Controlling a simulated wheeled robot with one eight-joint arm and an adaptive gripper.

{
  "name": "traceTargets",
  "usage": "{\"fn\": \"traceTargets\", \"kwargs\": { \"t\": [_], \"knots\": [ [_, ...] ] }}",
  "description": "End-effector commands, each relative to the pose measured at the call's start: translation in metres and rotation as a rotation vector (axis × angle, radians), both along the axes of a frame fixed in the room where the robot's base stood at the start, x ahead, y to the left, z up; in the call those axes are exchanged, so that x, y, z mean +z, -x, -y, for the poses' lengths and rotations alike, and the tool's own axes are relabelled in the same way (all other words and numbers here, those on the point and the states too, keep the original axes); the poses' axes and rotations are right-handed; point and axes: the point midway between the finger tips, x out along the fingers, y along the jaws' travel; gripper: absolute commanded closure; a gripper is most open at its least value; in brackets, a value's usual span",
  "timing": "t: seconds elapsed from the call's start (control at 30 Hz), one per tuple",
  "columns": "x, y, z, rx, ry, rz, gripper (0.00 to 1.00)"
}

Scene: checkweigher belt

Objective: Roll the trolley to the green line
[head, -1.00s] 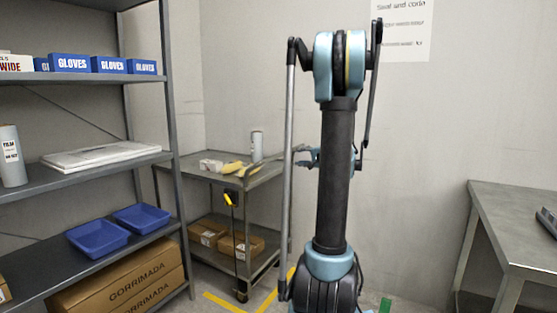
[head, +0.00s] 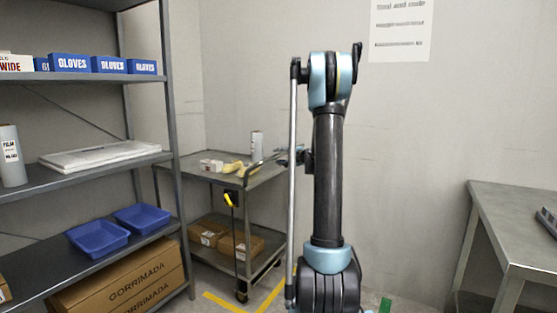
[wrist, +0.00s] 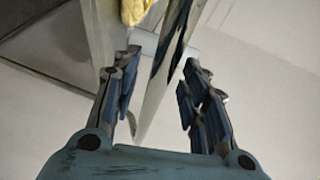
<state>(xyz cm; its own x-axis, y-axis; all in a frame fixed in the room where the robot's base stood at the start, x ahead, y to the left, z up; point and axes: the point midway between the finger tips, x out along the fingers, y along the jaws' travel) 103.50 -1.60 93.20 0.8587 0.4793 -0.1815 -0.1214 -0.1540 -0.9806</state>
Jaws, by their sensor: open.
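The trolley (head: 222,178) is a grey metal cart with two shelves, standing right of the shelving. Its handle (head: 266,160) rises at the right end of the top shelf. My gripper (head: 284,156) is at that handle, partly hidden behind my arm. In the wrist view my gripper (wrist: 157,90) is open, and a shiny metal bar (wrist: 163,75), which looks like the handle, runs between the fingers without being clamped. Whether a finger touches it I cannot tell. A small piece of the green line (head: 385,304) shows on the floor at the bottom, right of my arm.
A metal table (head: 515,215) stands at right.

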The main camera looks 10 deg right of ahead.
Motion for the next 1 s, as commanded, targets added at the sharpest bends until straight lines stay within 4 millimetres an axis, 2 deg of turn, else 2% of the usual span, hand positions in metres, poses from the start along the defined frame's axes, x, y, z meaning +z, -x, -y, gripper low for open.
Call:
{"fn": "traceTargets", "kwargs": {
  "t": [0.2, 0.53, 0.57, 0.7, 0.73, 1.0],
  "knots": [
    [-0.003, -0.015, -0.009, 0.001, 0.000, 0.000, 0.60],
    [-0.004, -0.018, -0.010, 0.000, 0.000, 0.000, 0.60],
    [-0.004, -0.018, -0.010, 0.000, 0.000, 0.000, 0.64],
    [-0.004, -0.018, -0.010, 0.000, 0.000, 0.000, 0.96],
    [-0.004, -0.017, -0.010, 0.000, 0.000, 0.000, 1.00],
    [-0.004, -0.016, -0.012, 0.003, 0.001, -0.001, 1.00]
  ]
}}
